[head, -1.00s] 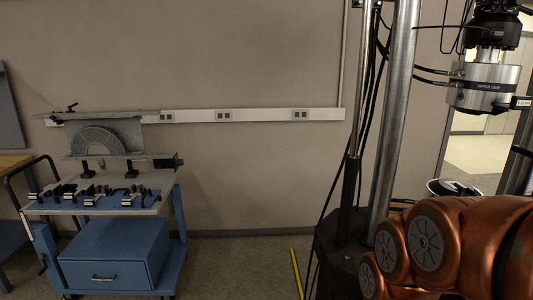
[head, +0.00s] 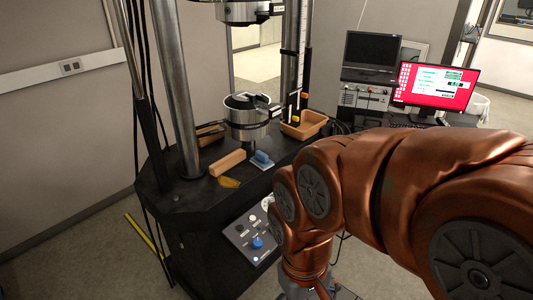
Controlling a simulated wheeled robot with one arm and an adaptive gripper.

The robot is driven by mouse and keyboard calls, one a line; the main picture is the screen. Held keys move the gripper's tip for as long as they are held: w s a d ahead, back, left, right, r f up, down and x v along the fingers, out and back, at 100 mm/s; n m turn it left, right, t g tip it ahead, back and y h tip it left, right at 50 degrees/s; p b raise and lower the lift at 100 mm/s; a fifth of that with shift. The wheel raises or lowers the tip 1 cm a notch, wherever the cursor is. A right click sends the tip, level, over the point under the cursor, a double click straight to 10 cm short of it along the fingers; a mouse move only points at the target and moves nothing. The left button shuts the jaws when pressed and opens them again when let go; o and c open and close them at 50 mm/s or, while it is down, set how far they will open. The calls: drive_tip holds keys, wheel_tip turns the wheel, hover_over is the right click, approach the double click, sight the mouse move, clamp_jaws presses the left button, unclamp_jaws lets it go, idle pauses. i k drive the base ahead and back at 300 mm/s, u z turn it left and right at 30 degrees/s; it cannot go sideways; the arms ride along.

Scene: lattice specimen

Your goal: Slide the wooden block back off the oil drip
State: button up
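The wooden block (head: 228,163) is a light tan bar lying on the black base of the testing machine, between the silver column and the lower grip. The oil drip (head: 229,183) is a flat amber patch on the same black surface, at the near side of the block. I cannot tell whether the block's near edge overlaps the patch or only borders it. My copper-coloured arm fills the right and lower middle of the head view, bending downward. My gripper's fingers are not visible; the arm's end runs off the bottom edge, well below the block.
A blue object (head: 261,160) lies right of the block. The lower grip (head: 246,118) stands close behind it. A silver column (head: 174,90) rises at the left. A tan tray (head: 303,125) sits farther back right. A control panel (head: 252,234) is on the base's front.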

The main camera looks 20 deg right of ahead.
sight(217, 169)
drive_tip(key=z, duration=0.2)
drive_tip(key=k, duration=0.65)
drive_tip(key=u, duration=0.6)
drive_tip(key=i, duration=1.05)
drive_tip(key=u, duration=0.4)
